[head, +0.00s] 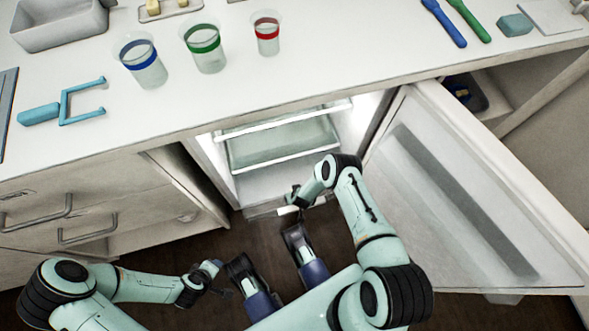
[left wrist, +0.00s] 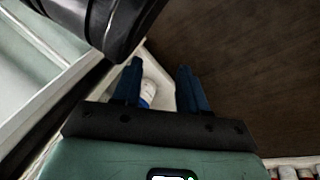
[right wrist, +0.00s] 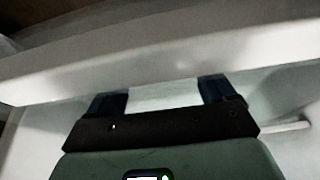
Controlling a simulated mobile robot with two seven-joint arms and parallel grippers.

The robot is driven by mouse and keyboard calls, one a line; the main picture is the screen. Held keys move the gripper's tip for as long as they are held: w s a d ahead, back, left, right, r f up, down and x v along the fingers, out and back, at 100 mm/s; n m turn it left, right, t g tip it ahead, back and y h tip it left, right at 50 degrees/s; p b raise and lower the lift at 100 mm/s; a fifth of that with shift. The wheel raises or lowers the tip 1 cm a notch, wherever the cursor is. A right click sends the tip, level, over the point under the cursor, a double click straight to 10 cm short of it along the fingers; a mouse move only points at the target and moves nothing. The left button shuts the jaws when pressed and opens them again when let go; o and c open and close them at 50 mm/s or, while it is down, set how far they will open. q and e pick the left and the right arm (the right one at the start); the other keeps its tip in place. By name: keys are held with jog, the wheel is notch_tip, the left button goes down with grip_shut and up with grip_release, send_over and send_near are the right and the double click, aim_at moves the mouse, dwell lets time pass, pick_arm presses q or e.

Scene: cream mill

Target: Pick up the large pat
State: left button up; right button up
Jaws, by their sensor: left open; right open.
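My right gripper (head: 291,198) is open, low at the front of the open fridge under the counter. In the right wrist view a pale, flat-faced patch (right wrist: 163,95) shows between its fingers; I cannot tell whether it is a pat or part of the fridge. Two small yellowish pats, a left one (head: 153,7) and a right one (head: 183,3), stand on a tray at the counter's top edge; the right one is cut off by the frame. My left gripper (head: 212,267) is open, low in front of the cabinets, away from the counter. No pat is clearly seen in it.
The fridge door (head: 465,190) stands open to the right. Cups with blue (head: 140,60), green (head: 204,48) and red (head: 266,34) bands stand on the counter. A blue forked tool (head: 65,105) lies at left, a grey basin (head: 60,22) behind it. The counter's middle is clear.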

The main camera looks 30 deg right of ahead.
jog(key=b+x, duration=0.2)
jog(key=x, duration=0.3)
jog(key=shift+d+b, duration=0.15)
jog(key=shift+b, duration=0.25)
jog(key=shift+w+f, duration=0.1)
pick_arm(q)
jog(key=s+f+g, duration=0.2)
jog(key=s+f, duration=0.2)
jog(key=s, duration=0.1)
jog(key=shift+s+a+f, duration=0.35)
jog(key=shift+a+f, duration=0.05)
jog(key=shift+a, duration=0.05)
pick_arm(e)
jog(key=c, duration=1.1)
